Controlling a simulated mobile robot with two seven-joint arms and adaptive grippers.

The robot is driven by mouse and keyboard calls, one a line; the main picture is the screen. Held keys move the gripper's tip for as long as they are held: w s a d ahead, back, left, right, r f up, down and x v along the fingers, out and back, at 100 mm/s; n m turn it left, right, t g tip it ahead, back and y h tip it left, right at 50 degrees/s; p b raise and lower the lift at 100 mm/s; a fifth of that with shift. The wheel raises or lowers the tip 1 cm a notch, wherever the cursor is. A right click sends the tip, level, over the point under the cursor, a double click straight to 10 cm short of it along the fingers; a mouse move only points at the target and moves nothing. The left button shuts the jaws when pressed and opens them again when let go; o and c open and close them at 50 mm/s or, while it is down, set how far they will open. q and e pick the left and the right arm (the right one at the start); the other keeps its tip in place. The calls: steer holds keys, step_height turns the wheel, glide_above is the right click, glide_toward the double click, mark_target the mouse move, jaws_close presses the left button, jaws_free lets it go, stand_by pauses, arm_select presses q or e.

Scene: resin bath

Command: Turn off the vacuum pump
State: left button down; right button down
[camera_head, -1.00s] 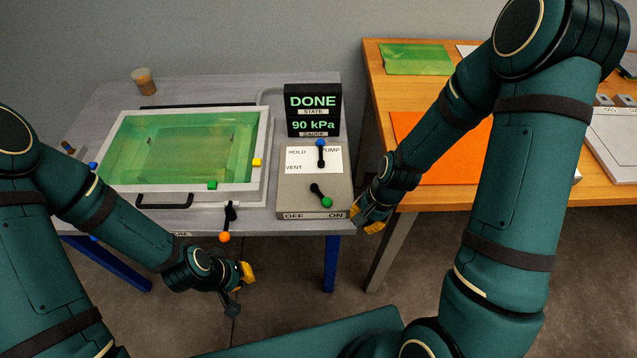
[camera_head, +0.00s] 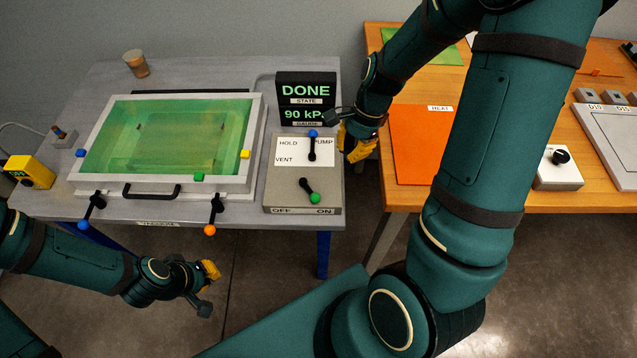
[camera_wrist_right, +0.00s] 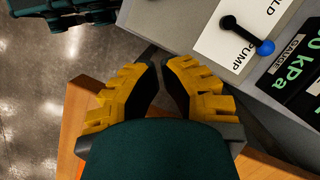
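The grey control box (camera_head: 279,190) stands at the right end of the grey table. Its upper lever has a blue knob (camera_head: 313,133) pointing to the back, between the HOLD and PUMP labels; it also shows in the right wrist view (camera_wrist_right: 265,47). Its lower lever has a green knob (camera_head: 315,198) tilted forward toward ON. The display (camera_head: 306,98) reads DONE and 90 kPa. My right gripper (camera_head: 350,146) is just right of the box, not touching the levers. Its fingertips (camera_wrist_right: 160,64) nearly meet, with nothing between. My left gripper (camera_head: 208,287) is in front of the table; its fingers are unclear.
A framed green bath (camera_head: 256,135) with a front handle and orange-knobbed (camera_head: 210,230) and blue-knobbed (camera_head: 83,225) levers is left of the box. A cup (camera_head: 137,65) stands behind. A yellow device (camera_head: 30,172) is at far left. A wooden table (camera_head: 402,196) with an orange mat (camera_head: 416,150) is right.

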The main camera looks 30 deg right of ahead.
mark_target(322, 195)
stand_by(0.3)
